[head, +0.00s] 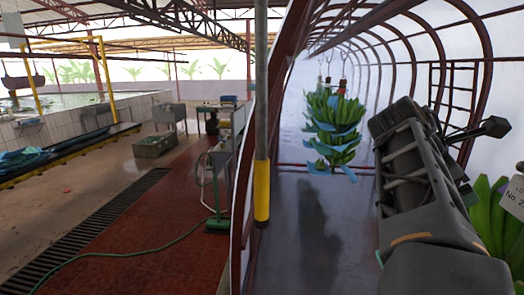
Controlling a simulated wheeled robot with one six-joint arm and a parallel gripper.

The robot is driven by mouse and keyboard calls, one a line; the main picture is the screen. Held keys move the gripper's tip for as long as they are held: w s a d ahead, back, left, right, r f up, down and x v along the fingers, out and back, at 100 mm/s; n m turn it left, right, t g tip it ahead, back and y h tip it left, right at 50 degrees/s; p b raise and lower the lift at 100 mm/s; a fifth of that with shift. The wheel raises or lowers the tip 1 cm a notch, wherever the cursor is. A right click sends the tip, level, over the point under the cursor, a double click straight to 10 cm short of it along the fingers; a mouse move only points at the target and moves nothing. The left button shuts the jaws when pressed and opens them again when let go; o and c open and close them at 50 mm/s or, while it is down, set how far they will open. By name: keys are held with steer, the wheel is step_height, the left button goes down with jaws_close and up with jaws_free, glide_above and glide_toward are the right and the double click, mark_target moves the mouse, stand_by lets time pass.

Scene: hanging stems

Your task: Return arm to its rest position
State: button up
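My dark grey arm fills the right side of the head view, rising from the bottom right corner and folded back on itself. My gripper (482,160) is at the right of the arm. One dark finger with a blocky tip sticks out to the right, and another dark tip shows lower down, apart from it. I see nothing held between them. The arm hides part of the gripper.
A green banana stem (333,130) with blue sheets hangs ahead, left of my arm and apart from it. More green bananas (487,222) and a white label (514,196) are close at the right edge. A grey-and-yellow post (261,190) stands left. Floor between is clear.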

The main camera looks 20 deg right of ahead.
steer(key=w+a+f+m+t+y+b, duration=0.1)
steer(key=w+a+f+m+t+y, duration=0.15)
steer(key=w+a+f, duration=0.45)
steer(key=w+a+f+m+t+y+b, duration=0.1)
steer(key=w+a+f+m+t+y, duration=0.15)
steer(key=a+f, duration=0.75)
steer(key=s+a+f+m+t+y+b, duration=0.1)
steer(key=a+f+m+y, duration=0.4)
steer(key=a+f, duration=0.8)
steer(key=shift+s+a+m+y, duration=0.3)
steer(key=shift+s+a+m, duration=0.1)
steer(key=shift+a+m, duration=0.3)
steer(key=shift+f, duration=0.1)
